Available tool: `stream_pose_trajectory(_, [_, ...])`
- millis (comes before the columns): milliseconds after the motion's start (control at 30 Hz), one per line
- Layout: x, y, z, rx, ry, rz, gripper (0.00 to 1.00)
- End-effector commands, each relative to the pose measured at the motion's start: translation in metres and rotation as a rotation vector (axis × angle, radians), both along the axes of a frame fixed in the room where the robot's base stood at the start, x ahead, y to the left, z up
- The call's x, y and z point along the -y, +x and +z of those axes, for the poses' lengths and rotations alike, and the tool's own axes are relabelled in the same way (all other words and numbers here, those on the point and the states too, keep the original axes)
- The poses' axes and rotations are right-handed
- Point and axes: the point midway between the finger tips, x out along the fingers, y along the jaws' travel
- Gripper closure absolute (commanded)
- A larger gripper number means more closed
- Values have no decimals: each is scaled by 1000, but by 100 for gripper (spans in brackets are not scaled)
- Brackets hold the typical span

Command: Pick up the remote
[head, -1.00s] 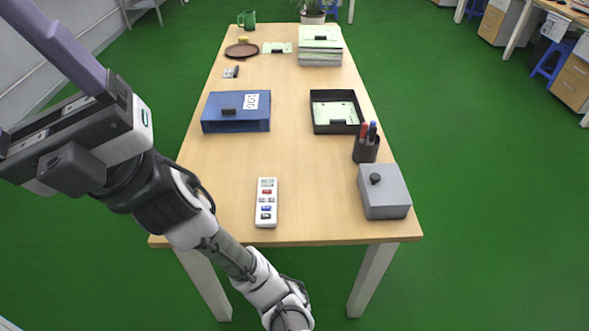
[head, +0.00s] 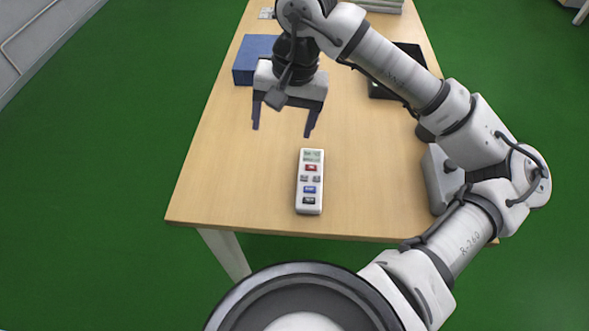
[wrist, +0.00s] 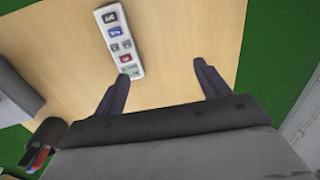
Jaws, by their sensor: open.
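The remote (head: 310,181) is a slim white bar with a small grey screen and red, grey, blue and dark buttons. It lies flat on the wooden table (head: 235,165), near the front edge. In the wrist view the remote (wrist: 119,41) is at the top, left of centre, with its screen end near the left fingertip. My gripper (head: 282,132) is open and empty, with two dark purple fingers apart. In the head view it hangs above the table, behind and a little left of the remote. In the wrist view my gripper (wrist: 163,76) shows bare table between its fingers.
A blue box (head: 252,58) stands at the back left. A black tray (head: 412,55) and a grey box (head: 441,176) are on the right, partly hidden by my arm. A pen holder (wrist: 45,135) shows in the wrist view. The table left of the remote is clear.

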Motion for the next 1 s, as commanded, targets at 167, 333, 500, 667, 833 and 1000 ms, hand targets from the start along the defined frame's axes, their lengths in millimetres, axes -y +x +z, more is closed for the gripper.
stream_pose_trajectory(167, [56,12,-8,27,-158,-19,25])
stream_pose_trajectory(333, [61,12,-32,26,-173,-15,25])
stream_pose_trajectory(500, [60,12,-66,27,-169,-16,25])
stream_pose_trajectory(667, [60,12,-87,27,-169,-16,25])
stream_pose_trajectory(833, [59,11,-96,27,-169,-15,25])
stream_pose_trajectory(1000, [56,7,-113,26,-166,-16,25])
